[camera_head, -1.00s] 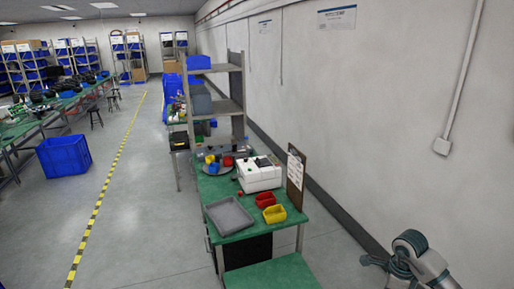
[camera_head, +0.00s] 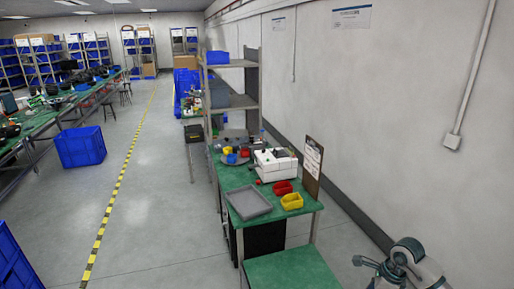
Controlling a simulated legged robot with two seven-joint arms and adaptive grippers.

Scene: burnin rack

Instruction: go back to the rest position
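My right arm shows at the bottom right corner, bent, in grey and teal. What looks like its gripper (camera_head: 367,264) points left at the lower edge, over bare floor and apart from the green bench. Its fingers are too small to read as open or shut, and I see nothing clearly held in it. My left arm and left gripper are out of view.
A green bench (camera_head: 233,178) holds a grey tray (camera_head: 249,203), red and yellow bins (camera_head: 291,201), a white machine (camera_head: 275,164) and a clipboard (camera_head: 312,168). A lower green surface (camera_head: 290,270) is in front. Blue crates (camera_head: 80,147) stand left; floor between is clear.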

